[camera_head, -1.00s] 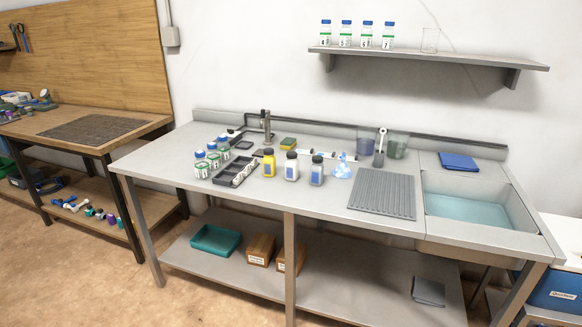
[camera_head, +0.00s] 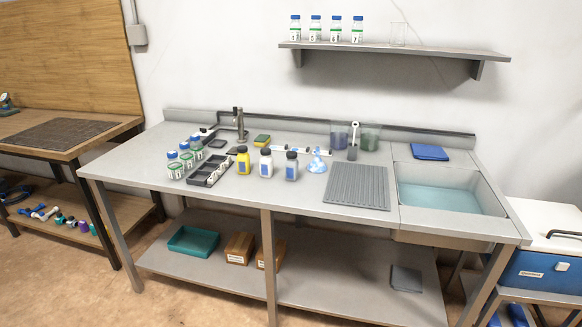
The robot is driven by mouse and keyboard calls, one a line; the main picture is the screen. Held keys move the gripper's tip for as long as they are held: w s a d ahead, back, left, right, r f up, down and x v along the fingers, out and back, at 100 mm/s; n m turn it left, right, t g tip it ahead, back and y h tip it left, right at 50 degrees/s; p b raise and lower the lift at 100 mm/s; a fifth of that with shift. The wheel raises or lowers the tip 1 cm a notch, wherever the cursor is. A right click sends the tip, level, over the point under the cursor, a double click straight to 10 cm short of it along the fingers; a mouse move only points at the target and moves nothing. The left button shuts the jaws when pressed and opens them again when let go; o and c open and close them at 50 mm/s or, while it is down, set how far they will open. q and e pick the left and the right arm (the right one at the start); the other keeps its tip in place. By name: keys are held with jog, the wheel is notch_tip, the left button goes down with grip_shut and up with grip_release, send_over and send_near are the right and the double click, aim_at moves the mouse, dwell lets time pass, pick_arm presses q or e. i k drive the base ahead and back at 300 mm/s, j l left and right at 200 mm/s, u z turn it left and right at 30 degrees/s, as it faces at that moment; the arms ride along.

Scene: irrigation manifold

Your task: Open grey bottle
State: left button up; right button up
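The grey bottle (camera_head: 291,166), with a dark cap and a pale label, stands upright on the metal bench (camera_head: 130,171). It is the rightmost in a row of three small bottles. A white bottle (camera_head: 266,164) with a dark cap is just left of it, and a yellow bottle (camera_head: 243,161) with a dark cap is left of that. The grey bottle's cap looks seated on it. Neither of my grippers shows in the head view.
A black tray (camera_head: 207,173) and several labelled jars stand left. The bench front before the bottles is clear.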

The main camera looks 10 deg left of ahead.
aim_at(291, 166)
jog(key=i+j+z, duration=0.1)
jog(key=j, duration=0.25)
jog(key=i+j, duration=0.2)
jog(key=j, duration=0.15)
jog(key=i+j+z, duration=0.15)
jog(key=j, duration=0.2)
jog(key=i+j+z, duration=0.1)
jog(key=j, duration=0.25)
jog(key=i+j+z, duration=0.1)
jog(key=j, duration=0.25)
